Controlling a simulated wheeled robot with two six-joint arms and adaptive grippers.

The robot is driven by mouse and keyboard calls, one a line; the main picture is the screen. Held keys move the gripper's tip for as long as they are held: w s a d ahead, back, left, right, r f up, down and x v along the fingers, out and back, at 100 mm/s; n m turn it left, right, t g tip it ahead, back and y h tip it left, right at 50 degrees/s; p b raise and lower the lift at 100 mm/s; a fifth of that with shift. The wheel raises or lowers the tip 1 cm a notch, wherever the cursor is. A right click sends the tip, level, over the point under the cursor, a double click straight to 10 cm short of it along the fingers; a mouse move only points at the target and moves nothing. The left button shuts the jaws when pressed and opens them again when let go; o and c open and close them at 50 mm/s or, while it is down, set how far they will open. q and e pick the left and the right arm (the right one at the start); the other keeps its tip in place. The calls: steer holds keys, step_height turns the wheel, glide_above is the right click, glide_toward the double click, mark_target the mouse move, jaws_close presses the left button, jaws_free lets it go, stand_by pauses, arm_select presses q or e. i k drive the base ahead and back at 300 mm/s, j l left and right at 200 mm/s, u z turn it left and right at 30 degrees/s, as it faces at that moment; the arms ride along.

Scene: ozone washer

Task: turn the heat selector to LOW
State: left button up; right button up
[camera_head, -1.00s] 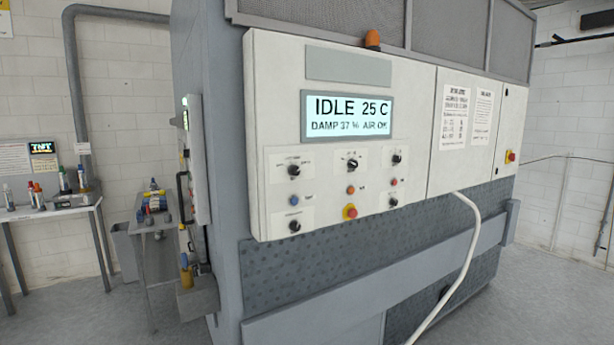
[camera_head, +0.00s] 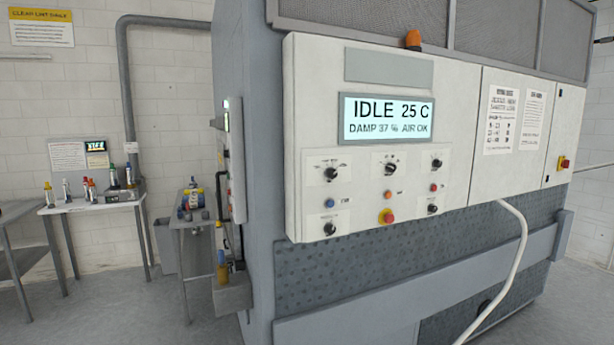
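The washer's white control panel (camera_head: 440,165) faces me on the front of the big grey machine. It carries several black rotary knobs: upper left (camera_head: 330,174), upper middle (camera_head: 390,168), upper right (camera_head: 437,163), lower left (camera_head: 329,229) and lower right (camera_head: 432,208). Their labels are too small to read, so I cannot tell which is the heat selector or where it points. The display (camera_head: 387,119) reads IDLE 25 C, DAMP 37 %, AIR OK. Neither of my grippers is in view.
A white hose (camera_head: 515,255) hangs from the cabinet. A small table (camera_head: 190,222) stands left of the machine, and a bench with bottles (camera_head: 90,203) is farther left. Grey floor is clear at lower left.

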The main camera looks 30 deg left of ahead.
mark_target(330, 173)
steer(key=i+j+u, duration=0.1)
steer(key=u, duration=1.55)
steer(key=i+j, duration=0.1)
steer(key=i, duration=0.3)
